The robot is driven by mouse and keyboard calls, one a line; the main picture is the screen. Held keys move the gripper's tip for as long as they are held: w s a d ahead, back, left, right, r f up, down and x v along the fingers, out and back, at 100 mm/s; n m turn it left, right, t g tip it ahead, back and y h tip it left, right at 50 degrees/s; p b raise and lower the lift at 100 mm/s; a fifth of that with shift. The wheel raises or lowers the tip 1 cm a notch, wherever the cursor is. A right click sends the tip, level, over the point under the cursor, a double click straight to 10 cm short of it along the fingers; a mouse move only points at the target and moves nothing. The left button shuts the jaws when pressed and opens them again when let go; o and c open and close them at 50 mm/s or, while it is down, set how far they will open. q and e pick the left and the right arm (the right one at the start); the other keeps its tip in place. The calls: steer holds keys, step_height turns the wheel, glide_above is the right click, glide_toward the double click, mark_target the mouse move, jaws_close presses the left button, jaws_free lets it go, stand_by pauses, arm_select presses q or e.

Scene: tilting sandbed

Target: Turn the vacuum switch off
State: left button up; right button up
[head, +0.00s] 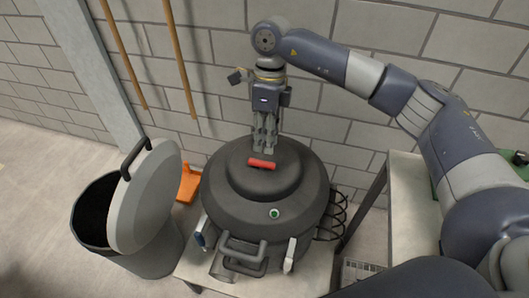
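The vacuum (222,190) is a round black unit with a domed lid, standing on a low pale stand. A red bar-shaped switch (262,163) sits on top of its lid. A green round button or light (274,213) is on its front slope. My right gripper (265,148) points down just behind the red switch, its fingers close together with nothing visible between them. The fingertips are at or very near the switch; I cannot tell whether they touch it. My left gripper is not in view.
A grey bin (158,258) with its round lid (146,200) tilted up stands left of the vacuum. An orange piece (189,184) is behind it. Two wooden poles (181,60) lean on the block wall. A pale table (408,205) stands at the right.

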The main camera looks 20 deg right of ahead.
steer(key=r, duration=0.5)
steer(key=shift+w+d, duration=0.25)
steer(key=shift+w, duration=0.15)
steer(key=shift+f, duration=0.1)
